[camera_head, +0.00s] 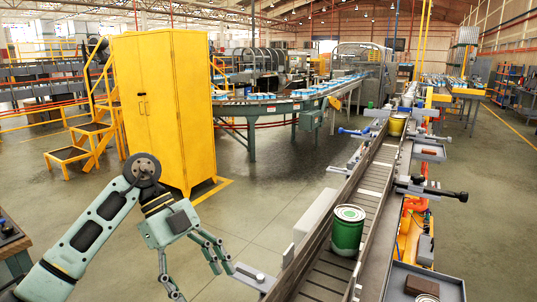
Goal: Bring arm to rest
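My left arm (93,232) comes in from the lower left, bends at a high elbow and angles down to the right. Its gripper (203,282) points down over the floor, left of the near conveyor. Its fingers are spread apart with nothing between them. It is clear of the green can (347,236), which stands upright on the conveyor (326,276). My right arm and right gripper are not in view.
A yellow can (397,126) stands farther up the conveyor. Rails, clamps and a grey tray (448,286) line its right side. A tall yellow cabinet (162,105) and yellow steps (75,152) stand behind my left arm. Open floor (260,190) lies between cabinet and conveyor.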

